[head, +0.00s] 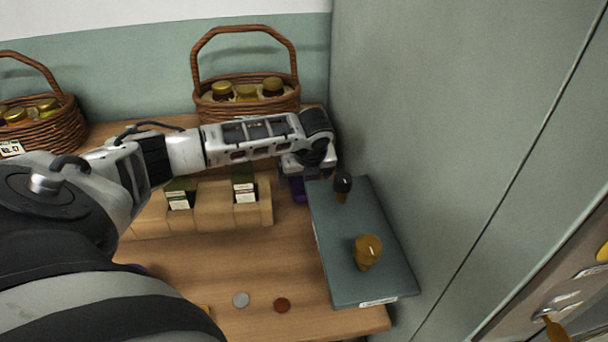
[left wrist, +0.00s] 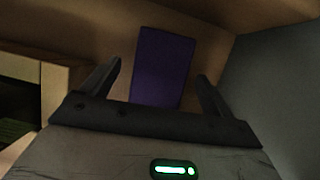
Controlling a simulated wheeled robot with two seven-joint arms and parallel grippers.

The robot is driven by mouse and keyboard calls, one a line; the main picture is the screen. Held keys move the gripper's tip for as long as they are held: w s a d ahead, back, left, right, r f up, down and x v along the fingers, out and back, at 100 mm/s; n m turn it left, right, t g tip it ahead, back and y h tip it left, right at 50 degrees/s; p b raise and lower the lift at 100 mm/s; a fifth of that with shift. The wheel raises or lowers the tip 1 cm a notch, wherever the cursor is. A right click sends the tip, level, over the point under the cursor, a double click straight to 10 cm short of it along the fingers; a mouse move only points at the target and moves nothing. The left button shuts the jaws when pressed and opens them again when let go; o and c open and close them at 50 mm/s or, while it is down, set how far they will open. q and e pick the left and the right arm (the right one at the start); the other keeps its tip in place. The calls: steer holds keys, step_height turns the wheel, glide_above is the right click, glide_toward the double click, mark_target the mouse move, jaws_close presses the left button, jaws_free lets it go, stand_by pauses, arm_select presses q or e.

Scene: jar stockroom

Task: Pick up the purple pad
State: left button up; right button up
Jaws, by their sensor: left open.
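The purple pad (left wrist: 162,62) stands as a flat dark rectangle between my two spread fingertips in the left wrist view, with a gap on either side. In the head view only a small purple part (head: 299,191) shows, below my wrist and beside the grey-blue board. My left gripper (head: 297,172) is open at the pad, pointing down, and is mostly hidden under my arm. Its fingers also show in the left wrist view (left wrist: 158,82). Whether the fingers reach past the pad's near edge is unclear. My right gripper is not in view.
A grey-blue board (head: 345,235) with a dark-topped item (head: 342,186) and an amber item (head: 367,252) lies right of the gripper. A wooden rack (head: 215,212) with small boxes is to its left. A wicker basket (head: 247,110) of jars stands behind. The grey wall is close right.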

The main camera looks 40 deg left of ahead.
arm_select(q)
steer(key=shift+f, duration=0.25)
steer(key=shift+f, duration=0.25)
stand_by(0.4)
steer(key=c, duration=1.1)
